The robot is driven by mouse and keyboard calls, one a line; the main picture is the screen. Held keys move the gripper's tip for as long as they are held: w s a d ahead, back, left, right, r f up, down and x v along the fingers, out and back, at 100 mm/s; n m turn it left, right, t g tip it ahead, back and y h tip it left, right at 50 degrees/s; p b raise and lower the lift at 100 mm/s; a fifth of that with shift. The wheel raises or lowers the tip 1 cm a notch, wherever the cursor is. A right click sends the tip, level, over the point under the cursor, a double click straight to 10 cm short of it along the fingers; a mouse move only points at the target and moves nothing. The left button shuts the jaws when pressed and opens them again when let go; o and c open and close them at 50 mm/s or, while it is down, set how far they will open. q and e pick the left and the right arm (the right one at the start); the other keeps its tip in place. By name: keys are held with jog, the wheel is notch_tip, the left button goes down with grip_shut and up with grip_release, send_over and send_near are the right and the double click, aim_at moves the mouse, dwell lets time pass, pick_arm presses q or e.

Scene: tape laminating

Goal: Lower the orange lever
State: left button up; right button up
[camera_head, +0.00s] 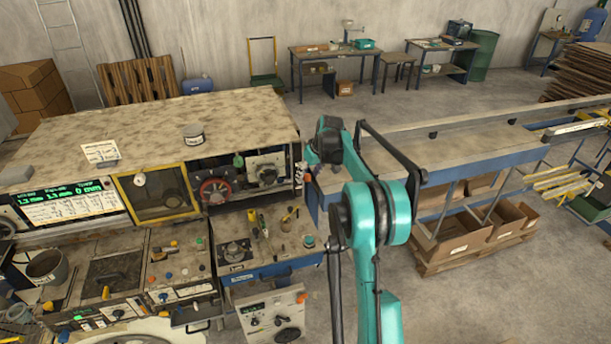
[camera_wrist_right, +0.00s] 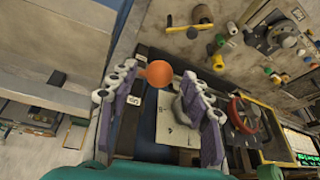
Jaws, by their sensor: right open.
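The orange lever shows as a round orange knob (camera_wrist_right: 159,73) in the right wrist view, close to the tip of the left-hand finger. A small orange spot, probably the same knob, shows at the machine's right edge in the head view (camera_head: 304,164). My right gripper (camera_wrist_right: 164,78) is open, with its two purple-grey fingers on either side of the knob in the picture. I cannot tell whether they touch it. In the head view the right gripper (camera_head: 299,177) is small and partly hidden by my teal arm. My left gripper is not in view.
The machine's red handwheel (camera_head: 215,190) and a round dial (camera_head: 265,173) are left of my right gripper. A control panel with tools (camera_head: 262,240) lies below. A long grey conveyor table (camera_head: 450,150) extends right. Open floor lies behind.

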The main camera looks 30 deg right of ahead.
jog(key=shift+x, duration=1.2)
jog(key=shift+w+f, duration=0.15)
jog(key=shift+f, duration=0.1)
grip_shut()
